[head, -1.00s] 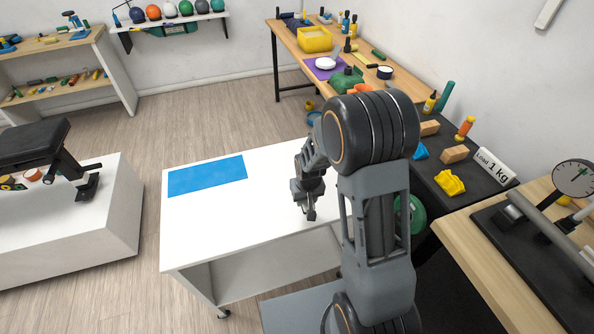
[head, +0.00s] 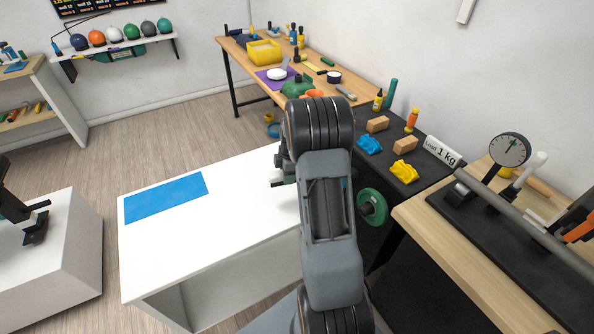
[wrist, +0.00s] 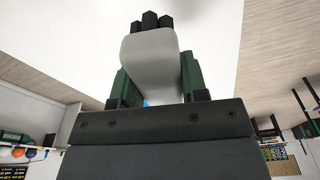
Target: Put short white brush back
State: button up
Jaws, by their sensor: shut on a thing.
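In the wrist view my gripper (wrist: 158,78) is shut on the short white brush (wrist: 150,48). Its green-padded fingers are on either side of the white body, and several dark tips stick out at the far end. In the head view my gripper is mostly hidden behind my arm, over the right part of the white table (head: 235,220), and the brush cannot be made out. I cannot tell which place the brush belongs to.
A blue mat (head: 165,198) lies on the white table, whose middle is clear. A wooden bench (head: 310,85) with a yellow bin (head: 264,52) stands behind. A black table (head: 385,150) with blocks is to the right. A wall shelf (head: 115,58) holds coloured balls.

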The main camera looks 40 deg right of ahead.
jog(key=d, duration=0.1)
jog(key=d+n, duration=0.2)
jog(key=shift+s+d+r, duration=0.2)
jog(key=shift+s+r, duration=0.05)
jog(key=shift+r, duration=0.05)
jog(key=shift+d+f+n, duration=0.1)
jog(key=shift+d+n, duration=0.05)
jog(key=shift+n, duration=0.15)
jog(key=shift+f+b, duration=2.55)
jog(key=shift+f, duration=1.7)
jog(key=shift+f+b, duration=0.6)
jog(key=shift+f, duration=0.05)
jog(key=o, duration=1)
jog(key=r, duration=0.4)
jog(key=d+r, duration=0.1)
jog(key=r, duration=0.8)
jog(key=shift+s+d+r, duration=0.15)
jog(key=shift+d+r, duration=0.2)
jog(key=shift+r, duration=0.05)
